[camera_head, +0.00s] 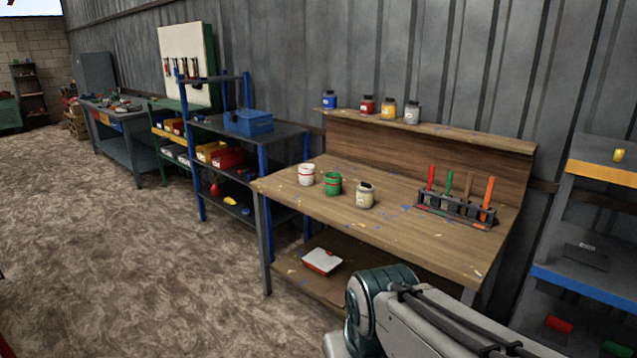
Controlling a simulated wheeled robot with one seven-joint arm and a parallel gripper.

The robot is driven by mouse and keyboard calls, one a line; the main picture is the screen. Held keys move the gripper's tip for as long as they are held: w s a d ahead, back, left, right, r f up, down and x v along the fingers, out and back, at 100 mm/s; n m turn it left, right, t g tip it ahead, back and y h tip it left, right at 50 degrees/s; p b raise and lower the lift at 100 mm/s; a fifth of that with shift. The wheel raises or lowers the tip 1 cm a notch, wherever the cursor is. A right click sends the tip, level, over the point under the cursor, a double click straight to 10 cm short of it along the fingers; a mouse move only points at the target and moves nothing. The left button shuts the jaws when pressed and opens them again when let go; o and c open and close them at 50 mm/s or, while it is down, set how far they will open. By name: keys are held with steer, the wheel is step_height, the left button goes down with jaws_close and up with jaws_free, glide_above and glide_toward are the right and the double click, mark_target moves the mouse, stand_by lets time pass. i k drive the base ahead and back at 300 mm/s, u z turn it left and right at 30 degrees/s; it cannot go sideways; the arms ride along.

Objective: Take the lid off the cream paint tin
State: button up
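The cream paint tin (365,196) stands upright on the wooden workbench (330,215), the rightmost of three tins in a row near the front left. A dark shape shows at its top; I cannot tell clearly whether that is its lid or a knob on it. To its left stand a green tin (333,184) and a white tin with a red band (306,174). My arm shows at the bottom right, in front of the bench and apart from the tins. My gripper is not in view.
A rack (455,210) with upright coloured tools stands on the bench's right. Several small jars line the back shelf (430,128). A red-and-white tray (322,261) lies on the lower shelf. Blue shelving (202,180) stands left, more shelving (585,275) right. Floor is clear at front left.

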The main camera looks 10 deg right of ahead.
mark_target(364, 186)
steer(key=u, duration=0.45)
steer(key=i, duration=1.6)
steer(key=z, duration=0.25)
steer(key=i, duration=1.05)
steer(key=z, duration=1.5)
steer(key=i, duration=0.6)
steer(key=z, duration=0.55)
